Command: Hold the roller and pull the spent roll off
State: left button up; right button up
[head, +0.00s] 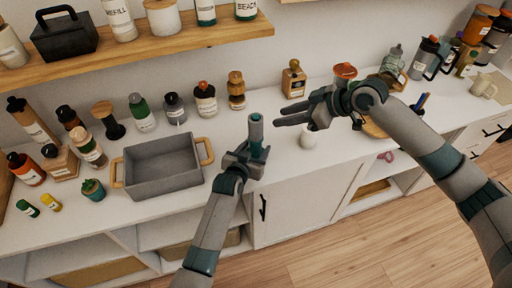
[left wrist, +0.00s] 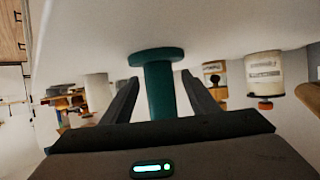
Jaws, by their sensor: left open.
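A teal upright post, seemingly the roller (head: 256,130), stands on the white counter right of the grey bin. Its top looks like a hollow sleeve; I cannot tell whether this is the spent roll. My left gripper (head: 252,152) is open around its lower part. In the left wrist view, upside down, the teal post with its wide round base (left wrist: 158,85) stands between the two apart fingers (left wrist: 160,95). My right gripper (head: 283,114) is open and empty, its fingers pointing left, up and to the right of the post.
A grey bin (head: 165,165) with wooden handles stands left of the post. A small white cylinder (head: 308,138) stands below my right gripper and also shows in the left wrist view (left wrist: 98,92). Bottles line the back; a wooden shelf (head: 160,45) hangs above.

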pick_arm(q)
jog(key=shift+w+d+f, duration=0.1)
jog(key=shift+w+f, duration=0.05)
jog(key=shift+w, duration=0.15)
jog(key=c, duration=1.4)
jog(key=shift+o, duration=0.2)
